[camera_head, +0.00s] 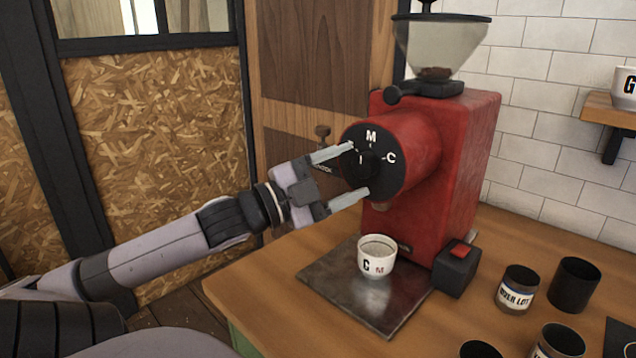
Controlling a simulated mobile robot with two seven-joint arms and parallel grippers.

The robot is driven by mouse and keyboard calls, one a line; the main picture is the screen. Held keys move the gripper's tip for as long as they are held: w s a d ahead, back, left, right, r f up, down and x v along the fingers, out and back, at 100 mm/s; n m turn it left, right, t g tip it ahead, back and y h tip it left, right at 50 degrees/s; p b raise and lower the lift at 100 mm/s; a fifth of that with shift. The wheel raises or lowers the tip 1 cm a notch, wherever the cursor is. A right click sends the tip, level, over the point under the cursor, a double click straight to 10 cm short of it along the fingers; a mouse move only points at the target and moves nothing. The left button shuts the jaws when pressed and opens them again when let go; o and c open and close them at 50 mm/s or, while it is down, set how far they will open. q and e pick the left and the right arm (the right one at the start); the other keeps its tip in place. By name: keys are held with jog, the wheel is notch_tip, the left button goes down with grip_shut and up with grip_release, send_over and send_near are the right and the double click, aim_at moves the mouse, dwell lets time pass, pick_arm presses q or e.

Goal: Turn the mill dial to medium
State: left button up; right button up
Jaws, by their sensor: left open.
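The red mill (455,160) stands on the wooden counter, with a round black dial face (391,178) on the front of its barrel. The letters M at the top and C at the right show on the face; its left part is partly hidden by my upper finger. A dark knob (369,164) sits at the middle of the face. A small white mark shows near the knob, but I cannot tell surely where it points. My left gripper (358,169) is open in front of the dial, one finger above and one below the knob; contact is unclear. My right gripper is out of view.
A white cup (377,259) stands on a dark metal tray (330,275) below the barrel. A black box with a red switch (458,262) sits beside the mill. Several dark tins, one labelled (518,290), stand at the right. A clear hopper (440,45) tops the mill.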

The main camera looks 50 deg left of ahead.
pick_arm(q)
jog(key=shift+p+v, duration=0.3)
jog(key=shift+v, duration=2.55)
